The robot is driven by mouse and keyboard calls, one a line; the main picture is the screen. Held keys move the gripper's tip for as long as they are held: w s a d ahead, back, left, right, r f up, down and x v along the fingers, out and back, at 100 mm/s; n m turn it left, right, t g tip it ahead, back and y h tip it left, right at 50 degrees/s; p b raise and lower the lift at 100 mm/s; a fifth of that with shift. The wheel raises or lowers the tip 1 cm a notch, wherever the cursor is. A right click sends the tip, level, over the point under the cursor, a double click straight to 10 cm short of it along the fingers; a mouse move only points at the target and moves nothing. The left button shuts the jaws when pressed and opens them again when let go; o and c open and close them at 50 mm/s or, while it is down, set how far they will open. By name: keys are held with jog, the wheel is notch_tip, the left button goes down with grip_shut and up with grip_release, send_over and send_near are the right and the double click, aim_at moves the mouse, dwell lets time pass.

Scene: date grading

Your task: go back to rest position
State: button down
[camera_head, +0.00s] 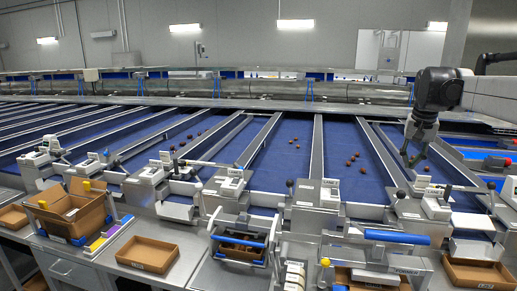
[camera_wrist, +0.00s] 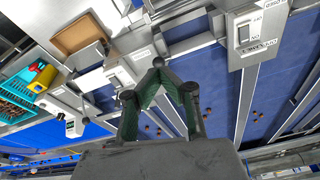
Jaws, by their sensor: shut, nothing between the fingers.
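My gripper (camera_head: 409,159) hangs from my dark arm at the right of the head view, above the blue sorting lanes. In the wrist view its fingers (camera_wrist: 159,62) come together at the tips, with nothing between them. The fingertips appear raised above the lane and apart from the metal stations. Several brown dates (camera_head: 352,160) lie on the blue lane (camera_head: 347,188) left of my gripper. Several dates also show past my fingers in the wrist view (camera_wrist: 256,115).
Metal stations with dark knobs (camera_head: 318,193) line the front of the lanes. Cardboard trays (camera_head: 147,253) sit along the front bench, with an open box (camera_head: 72,210) at left. A blue-handled tray holder (camera_head: 240,240) stands in the middle. Space around my raised gripper looks clear.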

jog(key=s+a+n, duration=0.1)
jog(key=s+a, duration=0.4)
jog(key=s+a+f+n+t+b, duration=0.1)
jog(key=s+a, duration=0.4)
jog(key=s+a+f+t+b, duration=0.1)
jog(key=s+a, duration=0.5)
jog(key=shift+f+n, duration=0.25)
jog(key=shift+n, duration=0.15)
jog(key=s+a+f+n+t+b, duration=0.1)
jog(key=s+a+f, duration=0.4)
jog(key=s+f, duration=0.2)
jog(key=s+a+f+n+t+y+b, duration=0.1)
jog(key=s+a+f, duration=0.4)
jog(key=s+f, duration=0.3)
jog(key=s, duration=0.4)
jog(key=shift+n+t+b, duration=0.35)
jog(key=shift+n+t, duration=0.05)
